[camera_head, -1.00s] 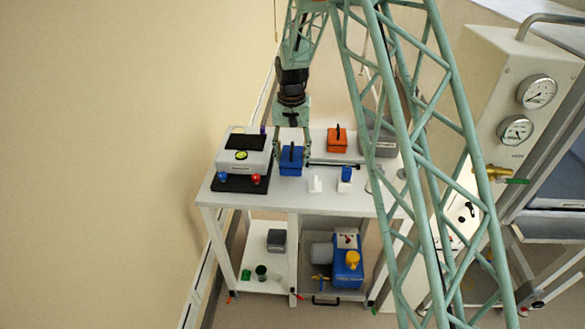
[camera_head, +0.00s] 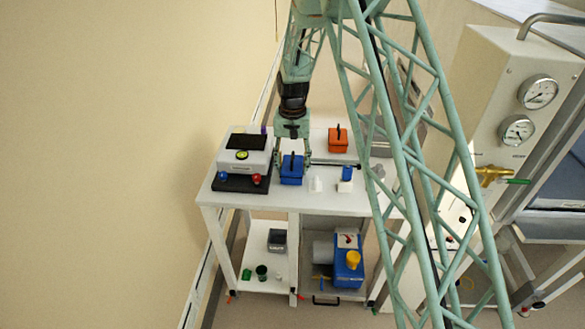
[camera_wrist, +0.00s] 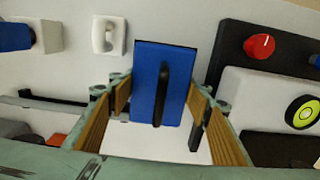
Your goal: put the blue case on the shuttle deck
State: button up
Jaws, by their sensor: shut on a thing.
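The blue case (camera_head: 291,172) is upright at the white workbench, between the grey instrument and a small white block. Its dark handle is on top. My gripper (camera_head: 293,165) reaches down from above, with its fingers on either side of the case. In the wrist view the case (camera_wrist: 147,83) fills the space between the padded fingers of my gripper (camera_wrist: 158,92), which is shut on it. I cannot tell whether the case's underside touches the bench. I cannot make out a shuttle deck with certainty.
The grey instrument (camera_head: 243,155) on its black base stands close left. An orange case (camera_head: 338,140) is behind to the right. A white block (camera_head: 316,184) and a blue-topped block (camera_head: 346,178) stand to the right. The bench top (camera_head: 270,203) is clear in front.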

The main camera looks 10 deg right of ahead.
jog(key=shift+f, duration=0.25)
jog(key=o, duration=1.2)
notch_tip(320, 180, up, 11)
jog(key=shift+f, duration=0.1)
jog(key=shift+r, duration=0.7)
dwell(0.5)
